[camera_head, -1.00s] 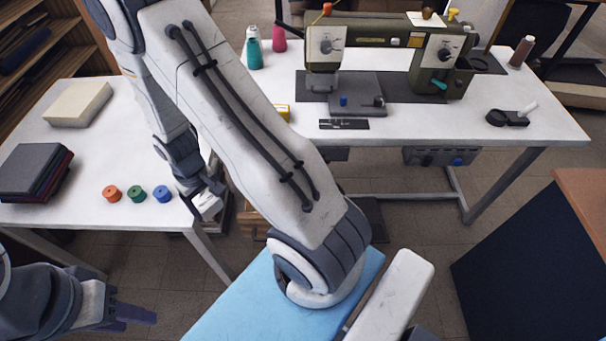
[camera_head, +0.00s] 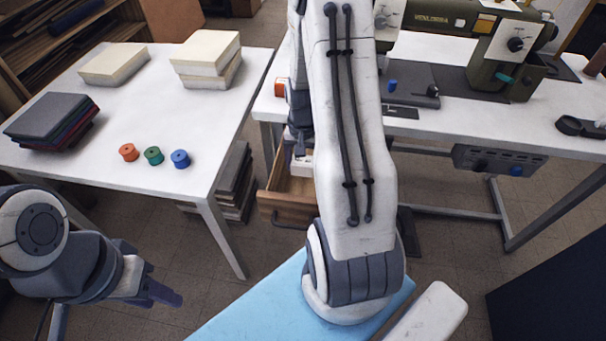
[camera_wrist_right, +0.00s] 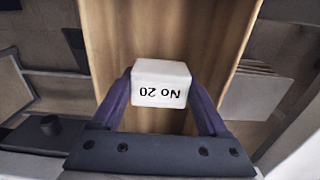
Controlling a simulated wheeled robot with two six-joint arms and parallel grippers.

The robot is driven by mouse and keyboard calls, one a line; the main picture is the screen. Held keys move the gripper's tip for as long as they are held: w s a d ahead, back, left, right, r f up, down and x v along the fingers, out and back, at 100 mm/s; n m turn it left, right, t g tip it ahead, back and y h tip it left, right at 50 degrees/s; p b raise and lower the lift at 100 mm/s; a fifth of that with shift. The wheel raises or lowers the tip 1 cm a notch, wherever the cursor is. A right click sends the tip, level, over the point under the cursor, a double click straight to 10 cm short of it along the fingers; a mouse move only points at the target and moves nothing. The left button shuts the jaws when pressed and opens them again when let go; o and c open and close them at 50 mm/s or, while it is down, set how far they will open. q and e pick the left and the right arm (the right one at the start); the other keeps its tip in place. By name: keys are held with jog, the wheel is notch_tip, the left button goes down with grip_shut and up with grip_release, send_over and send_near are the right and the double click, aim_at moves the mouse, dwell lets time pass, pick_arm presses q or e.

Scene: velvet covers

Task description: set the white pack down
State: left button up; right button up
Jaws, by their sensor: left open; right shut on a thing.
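The white pack (camera_wrist_right: 161,84) is a small white block marked "No 20", printed upside down in the right wrist view. My right gripper (camera_wrist_right: 160,98) is shut on it, one finger on each side. The pack is over the wooden inside of an open drawer (camera_wrist_right: 185,30); I cannot tell if it touches the bottom. In the head view the pack (camera_head: 302,167) shows partly beside my right arm, over the drawer (camera_head: 285,208) under the sewing table. My left gripper (camera_head: 165,294) is open and empty at the lower left.
The left table (camera_head: 210,125) bears foam blocks (camera_head: 115,62), dark folded covers (camera_head: 50,120) and orange, green and blue spools (camera_head: 153,155). The sewing table (camera_head: 470,125) carries a sewing machine (camera_head: 500,45). A stack (camera_head: 235,185) stands left of the drawer.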

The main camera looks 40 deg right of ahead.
aim_at(303, 174)
jog(key=shift+f+b, duration=0.35)
jog(key=shift+f, duration=1.65)
jog(key=shift+f, duration=0.15)
